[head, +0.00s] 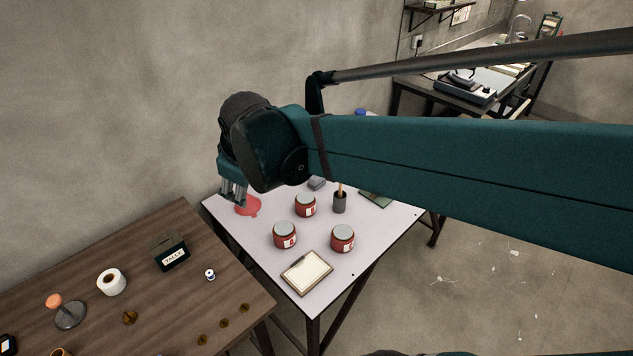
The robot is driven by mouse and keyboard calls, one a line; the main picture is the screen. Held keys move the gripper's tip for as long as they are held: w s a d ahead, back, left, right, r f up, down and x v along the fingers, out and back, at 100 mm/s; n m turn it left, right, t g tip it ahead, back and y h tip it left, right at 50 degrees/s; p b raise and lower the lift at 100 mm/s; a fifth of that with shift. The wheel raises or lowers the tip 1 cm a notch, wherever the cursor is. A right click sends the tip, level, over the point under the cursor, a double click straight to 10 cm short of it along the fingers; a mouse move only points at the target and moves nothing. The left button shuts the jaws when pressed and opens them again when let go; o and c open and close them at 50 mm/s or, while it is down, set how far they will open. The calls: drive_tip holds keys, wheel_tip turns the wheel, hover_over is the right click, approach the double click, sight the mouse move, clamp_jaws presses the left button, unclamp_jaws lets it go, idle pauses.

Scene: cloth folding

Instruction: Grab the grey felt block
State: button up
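A small grey block (316,184), which looks like the grey felt block, lies toward the back of the white-topped table (330,290). My arm passes just above it in the picture and may hide part of it. My gripper (234,197) points down over the table's left corner, to the left of the block and apart from it. Its fingers are small and dark here, and I cannot tell whether they are open or shut. Right by the fingertips is a flat red piece (250,207), perhaps cloth; whether they touch it is unclear.
Red jars (285,236), a dark cup (339,203) with a stick, a green flat item (375,198) and a framed clipboard (307,272) stand on the white table. A wooden table (190,305) at left holds a dark box (171,253) and a paper roll (111,282).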

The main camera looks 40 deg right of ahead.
drive_tip(key=w+d+f+n+g+h+b, duration=0.1)
drive_tip(key=w+d+f+n+g, duration=0.1)
drive_tip(key=w+d+f+n, duration=0.5)
drive_tip(key=w+d+f+g+h+b, duration=0.15)
drive_tip(key=w+d+f, duration=0.25)
drive_tip(key=w+d, duration=0.75)
drive_tip(key=d+f+n, duration=0.2)
drive_tip(key=d+f, duration=0.4)
drive_tip(key=d, duration=0.1)
drive_tip(key=w+d+f+n+g+b, duration=0.1)
drive_tip(key=d+f+n, duration=0.1)
drive_tip(key=d+f, duration=0.4)
drive_tip(key=d+f+n+g+b, duration=0.1)
drive_tip(key=d+f+n, duration=0.1)
drive_tip(key=d+f, duration=0.5)
drive_tip(key=shift+w+d, duration=0.15)
drive_tip(key=shift+d, duration=0.9)
drive_tip(key=shift+d+f+n+h, duration=0.25)
drive_tip(key=shift+d+f+n, duration=0.05)
drive_tip(key=shift+d+f, duration=0.15)
drive_tip(key=shift+b+x, duration=0.3)
drive_tip(key=shift+x, duration=0.95)
drive_tip(key=shift+f, duration=0.1)
